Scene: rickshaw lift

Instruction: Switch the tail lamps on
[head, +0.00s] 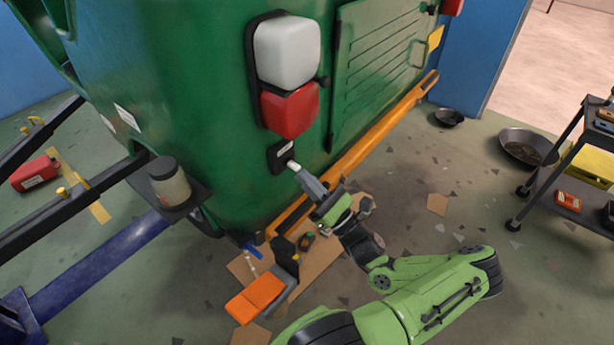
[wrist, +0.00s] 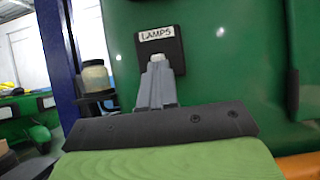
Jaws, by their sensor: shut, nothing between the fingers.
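A dark switch plate (head: 281,156) sits on the green vehicle body below the tail lamp. In the wrist view the plate (wrist: 174,48) carries a white label reading "LAMPS" (wrist: 156,34). My gripper (head: 297,169) is shut and empty, its tips pointing at the plate. In the wrist view the gripper tips (wrist: 158,68) cover the plate's lower middle. A small pale piece shows right at the tips; I cannot tell whether they touch it. The tail lamp has a white upper lens (head: 287,50) and a red lower lens (head: 290,111); neither shows a clear glow.
An orange bumper bar (head: 375,130) runs along the body, right of my gripper. A jar (head: 169,182) stands on a bracket at left. An orange-and-grey object (head: 256,299) lies below on cardboard. A tool cart (head: 570,160) stands at right.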

